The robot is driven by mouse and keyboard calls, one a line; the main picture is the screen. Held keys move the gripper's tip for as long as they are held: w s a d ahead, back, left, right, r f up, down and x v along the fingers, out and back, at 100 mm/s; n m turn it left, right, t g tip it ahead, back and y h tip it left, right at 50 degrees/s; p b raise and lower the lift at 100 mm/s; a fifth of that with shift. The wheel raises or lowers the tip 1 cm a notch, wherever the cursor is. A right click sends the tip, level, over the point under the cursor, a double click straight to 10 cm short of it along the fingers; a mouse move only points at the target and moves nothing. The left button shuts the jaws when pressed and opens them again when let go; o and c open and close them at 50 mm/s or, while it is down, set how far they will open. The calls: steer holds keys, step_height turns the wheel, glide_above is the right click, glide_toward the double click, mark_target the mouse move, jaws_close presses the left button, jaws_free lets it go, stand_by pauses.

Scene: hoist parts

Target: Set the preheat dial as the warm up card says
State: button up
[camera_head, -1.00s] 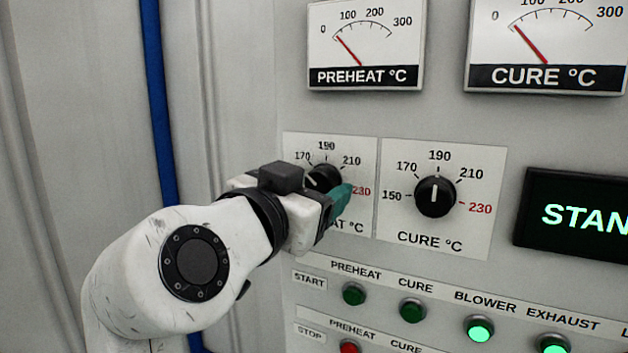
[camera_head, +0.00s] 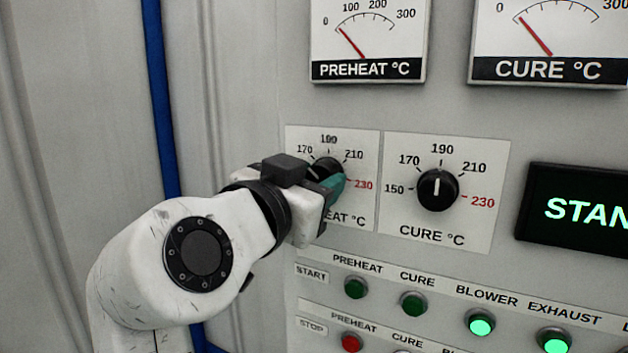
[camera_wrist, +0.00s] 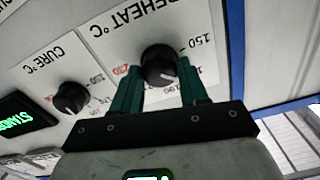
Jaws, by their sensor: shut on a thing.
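The preheat dial (camera_head: 327,170) is a black knob on a white plate at the middle of the head view, partly hidden by my gripper. In the wrist view the preheat dial (camera_wrist: 160,66) sits between the two teal fingers of my gripper (camera_wrist: 158,75), which is shut on it. Its white mark points to about 170, up and left in the head view. The preheat meter (camera_head: 368,40) above has its red needle near the low end. The warm up card is not in view.
The cure dial (camera_head: 438,190), right beside, points at 190. Below are start and stop buttons, among them the green preheat start button (camera_head: 356,287) and red preheat stop button (camera_head: 350,342). A dark display (camera_head: 575,212) is at right. A blue vertical pipe (camera_head: 158,100) runs at left.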

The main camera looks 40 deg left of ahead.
steer(key=shift+n, duration=0.3)
steer(key=n+p, duration=0.1)
steer(key=n, duration=0.3)
steer(key=shift+r+p, duration=0.1)
steer(key=shift+p, duration=0.3)
steer(key=shift+a+n+p, duration=0.1)
steer(key=shift+n+p, duration=1.05)
steer(key=shift+n, duration=1.55)
steer(key=o, duration=1.1)
steer(key=shift+c, duration=0.2)
steer(key=b+v, duration=0.3)
steer(key=v, duration=0.8)
